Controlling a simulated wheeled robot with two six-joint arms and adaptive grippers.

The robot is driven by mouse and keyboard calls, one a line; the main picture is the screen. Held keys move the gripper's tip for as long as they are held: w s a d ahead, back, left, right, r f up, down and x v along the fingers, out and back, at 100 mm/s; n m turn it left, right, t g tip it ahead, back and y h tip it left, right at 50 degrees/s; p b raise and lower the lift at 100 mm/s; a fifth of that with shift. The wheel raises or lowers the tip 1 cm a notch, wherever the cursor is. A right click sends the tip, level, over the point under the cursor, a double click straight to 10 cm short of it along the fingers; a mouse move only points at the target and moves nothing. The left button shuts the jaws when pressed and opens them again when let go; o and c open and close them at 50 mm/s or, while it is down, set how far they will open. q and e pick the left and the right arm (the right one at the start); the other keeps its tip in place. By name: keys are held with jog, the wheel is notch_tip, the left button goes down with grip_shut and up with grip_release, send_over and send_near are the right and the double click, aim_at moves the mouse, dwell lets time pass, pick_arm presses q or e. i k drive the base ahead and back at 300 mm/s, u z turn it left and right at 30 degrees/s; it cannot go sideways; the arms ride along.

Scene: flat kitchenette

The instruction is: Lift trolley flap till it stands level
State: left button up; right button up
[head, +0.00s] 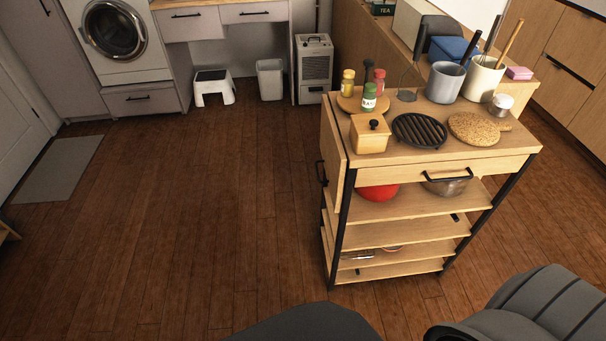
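The trolley (460,165) stands right of centre, a wooden cart with a black frame, a drawer and open shelves. Its flap (333,150) hangs down against the left side, seen nearly edge-on as a narrow upright panel. A black handle (321,173) sticks out low on the flap's outer face. Neither of my grippers is in view, and nothing of mine touches the flap. Only dark grey rounded parts, apparently my own arms, show at the bottom edge.
The trolley top holds spice jars (369,97), a wooden box (370,133), a black trivet (419,130), a cork mat (474,128) and utensil crocks (445,82). Open wooden floor (200,210) lies left of the trolley. A white step stool (214,86) stands farther back.

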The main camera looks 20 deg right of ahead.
aim_at(335, 159)
jog(key=z, duration=0.2)
jog(key=i, duration=0.8)
jog(key=z, duration=0.6)
